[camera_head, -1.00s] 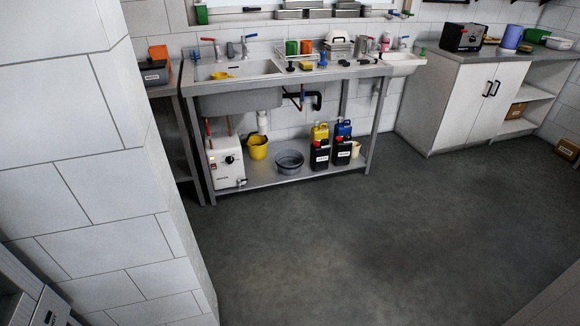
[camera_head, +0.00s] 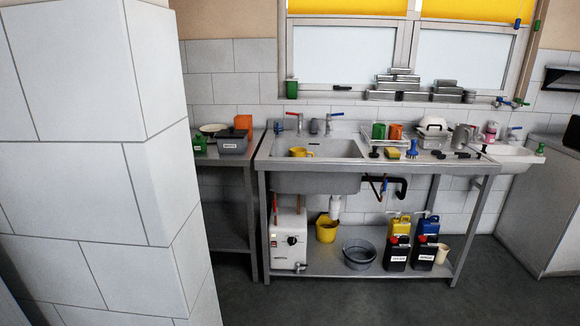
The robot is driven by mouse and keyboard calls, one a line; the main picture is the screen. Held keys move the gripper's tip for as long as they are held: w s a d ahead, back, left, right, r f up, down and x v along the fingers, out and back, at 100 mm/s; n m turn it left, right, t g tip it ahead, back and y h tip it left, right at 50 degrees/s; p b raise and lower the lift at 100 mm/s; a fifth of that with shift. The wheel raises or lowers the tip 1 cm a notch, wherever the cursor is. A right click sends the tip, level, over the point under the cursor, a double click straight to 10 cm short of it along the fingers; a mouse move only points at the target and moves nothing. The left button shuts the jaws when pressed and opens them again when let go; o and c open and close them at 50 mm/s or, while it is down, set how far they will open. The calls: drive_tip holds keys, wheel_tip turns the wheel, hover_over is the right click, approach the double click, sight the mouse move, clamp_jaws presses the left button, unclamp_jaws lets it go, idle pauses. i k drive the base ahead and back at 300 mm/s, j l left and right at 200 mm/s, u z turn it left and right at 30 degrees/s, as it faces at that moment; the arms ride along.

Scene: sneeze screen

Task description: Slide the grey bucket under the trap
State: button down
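The grey bucket (camera_head: 359,254) looks like a low round grey tub. It sits on the lower shelf (camera_head: 335,264) of the steel sink unit, near the middle. The trap (camera_head: 399,189) is a black bent pipe under the sink, with a copper-coloured pipe beside it. The trap is above and to the right of the bucket. A white bottle-like part (camera_head: 335,206) hangs below the sink basin, left of the trap. My gripper is in no view.
A yellow bucket (camera_head: 326,229) and a white box unit (camera_head: 288,241) stand left of the grey bucket. Black canisters (camera_head: 397,253) and a beige cup (camera_head: 442,253) stand right of it. A white tiled pillar (camera_head: 100,160) fills the left. The floor (camera_head: 400,304) before the sink is clear.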

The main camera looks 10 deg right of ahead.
sight(360, 255)
drive_tip(key=i+l+z, duration=0.45)
drive_tip(key=i+z, duration=0.2)
drive_tip(key=i, duration=0.3)
drive_tip(key=i+z, duration=0.35)
drive_tip(key=i, duration=0.15)
drive_tip(key=i+l+u, duration=0.15)
drive_tip(key=i, duration=0.35)
drive_tip(key=i+u, duration=0.15)
drive_tip(key=i, duration=0.35)
drive_tip(key=i+l+u, duration=0.1)
drive_tip(key=i+l, duration=0.15)
drive_tip(key=i, duration=0.25)
drive_tip(key=i+l+u, duration=0.25)
drive_tip(key=i+u, duration=0.15)
drive_tip(key=i+l+u, duration=0.45)
drive_tip(key=i, duration=0.1)
